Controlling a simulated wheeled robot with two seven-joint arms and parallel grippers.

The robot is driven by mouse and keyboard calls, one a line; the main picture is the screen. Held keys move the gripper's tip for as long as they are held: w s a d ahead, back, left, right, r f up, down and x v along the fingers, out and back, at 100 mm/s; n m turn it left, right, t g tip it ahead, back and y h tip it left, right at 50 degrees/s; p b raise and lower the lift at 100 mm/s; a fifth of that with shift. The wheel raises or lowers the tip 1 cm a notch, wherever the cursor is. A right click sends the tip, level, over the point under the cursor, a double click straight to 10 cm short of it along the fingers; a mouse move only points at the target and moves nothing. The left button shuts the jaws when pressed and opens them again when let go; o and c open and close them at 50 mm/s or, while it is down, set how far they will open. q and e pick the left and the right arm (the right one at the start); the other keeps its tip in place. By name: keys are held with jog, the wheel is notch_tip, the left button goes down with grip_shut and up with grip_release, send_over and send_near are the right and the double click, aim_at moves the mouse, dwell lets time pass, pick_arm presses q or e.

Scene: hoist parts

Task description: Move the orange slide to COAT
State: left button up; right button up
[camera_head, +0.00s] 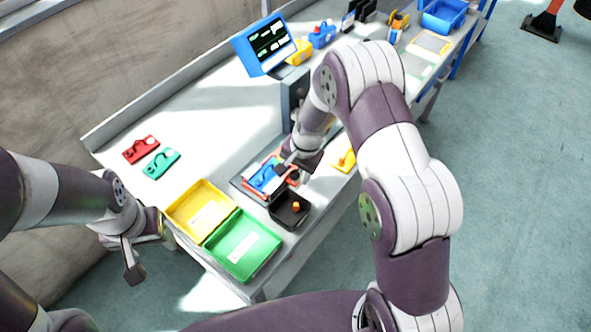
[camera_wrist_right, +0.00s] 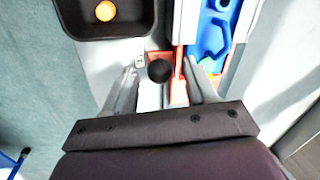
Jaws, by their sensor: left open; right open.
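The orange slide (camera_wrist_right: 179,92) shows in the right wrist view as an orange piece near a black ball knob (camera_wrist_right: 160,71), beside a blue part (camera_wrist_right: 208,38) in a fixture. My right gripper (camera_wrist_right: 160,84) is open, with its fingers on either side of the knob; contact is not clear. In the head view, my right gripper (camera_head: 301,160) is low over the fixture and hides part of it; the blue part (camera_head: 264,176) shows beside it. My left gripper (camera_head: 133,262) is open and empty beyond the bench's near left edge. I cannot read a COAT label.
A black tray (camera_head: 276,214) with an orange piece stands in front of the fixture. Yellow (camera_head: 179,216) and green (camera_head: 233,272) bins lie to its left. A blue-framed screen (camera_head: 268,44) stands behind. Red (camera_head: 141,149) and green (camera_head: 161,163) parts lie at the back left, with clear bench around them.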

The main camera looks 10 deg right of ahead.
pick_arm(q)
jog(key=shift+s, duration=0.1)
pick_arm(e)
jog(key=shift+f, duration=0.2)
